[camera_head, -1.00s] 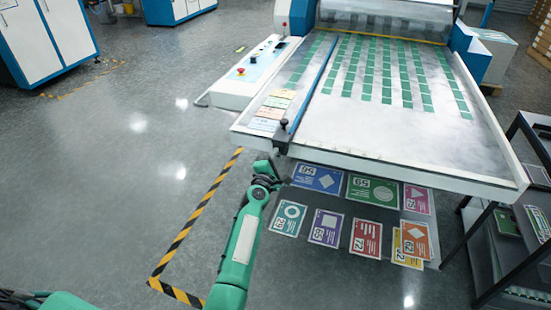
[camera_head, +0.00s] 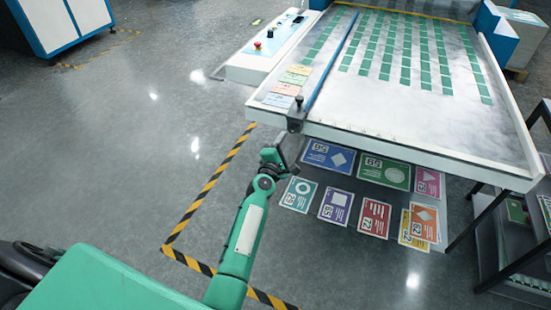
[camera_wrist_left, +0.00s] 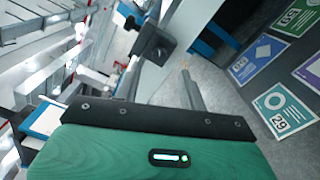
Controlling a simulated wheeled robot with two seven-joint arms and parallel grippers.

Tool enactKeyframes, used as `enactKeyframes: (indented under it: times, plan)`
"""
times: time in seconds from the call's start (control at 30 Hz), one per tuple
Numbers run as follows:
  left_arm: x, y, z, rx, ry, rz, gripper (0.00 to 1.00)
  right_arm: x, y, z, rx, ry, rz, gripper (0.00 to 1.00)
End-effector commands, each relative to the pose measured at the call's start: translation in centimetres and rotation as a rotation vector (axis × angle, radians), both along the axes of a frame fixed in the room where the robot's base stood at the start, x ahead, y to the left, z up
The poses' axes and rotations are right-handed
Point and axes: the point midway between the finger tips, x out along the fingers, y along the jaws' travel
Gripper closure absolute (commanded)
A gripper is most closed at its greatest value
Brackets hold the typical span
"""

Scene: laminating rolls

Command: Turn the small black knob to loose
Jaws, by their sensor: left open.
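The small black knob (camera_head: 299,100) stands on top of a dark clamp block (camera_head: 295,121) at the near end of the blue rail (camera_head: 333,62), on the machine table's near-left corner. In the left wrist view the knob (camera_wrist_left: 130,19) shows at the upper left of the clamp block (camera_wrist_left: 154,45). My left gripper (camera_head: 287,158) is below and slightly left of the clamp in the head view. In the left wrist view its fingers (camera_wrist_left: 162,78) are apart with nothing between them, and the knob is beyond them, untouched. My right gripper is out of view.
The white table (camera_head: 420,147) has a raised near edge above my left gripper. Several coloured cards (camera_head: 375,215) lie below it. A control panel (camera_head: 262,55) with a red button is at the left. A dark shelf rack (camera_head: 515,235) stands right.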

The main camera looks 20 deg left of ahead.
Motion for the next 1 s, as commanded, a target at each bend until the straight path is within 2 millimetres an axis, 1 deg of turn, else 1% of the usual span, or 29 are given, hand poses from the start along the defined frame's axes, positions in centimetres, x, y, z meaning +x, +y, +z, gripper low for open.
enactKeyframes:
  times: [0.03, 0.1, 0.3, 0.4, 0.5, 0.7, 1.0]
  plan:
    - [-1.1, 0.0, 0.1, 0.001, 0.002, 0.000, 0.59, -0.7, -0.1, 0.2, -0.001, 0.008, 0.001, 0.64]
    - [-2.4, 0.0, 0.0, 0.001, 0.002, 0.000, 0.59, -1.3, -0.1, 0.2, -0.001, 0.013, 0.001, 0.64]
    - [-5.8, 0.0, -0.1, -0.001, 0.002, 0.000, 0.59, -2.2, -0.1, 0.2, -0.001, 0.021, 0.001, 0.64]
    - [-7.2, 0.0, -0.2, -0.001, 0.002, 0.000, 0.59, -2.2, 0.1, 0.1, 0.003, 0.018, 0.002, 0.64]
    - [-8.1, -0.1, -0.2, -0.001, 0.001, 0.000, 0.59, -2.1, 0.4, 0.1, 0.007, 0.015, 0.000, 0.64]
    - [-8.8, -0.1, -0.2, -0.001, 0.000, 0.000, 0.59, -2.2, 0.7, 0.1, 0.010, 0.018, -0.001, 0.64]
    - [-8.8, -0.1, -0.2, -0.001, 0.000, 0.000, 0.59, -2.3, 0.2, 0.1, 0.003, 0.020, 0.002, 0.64]
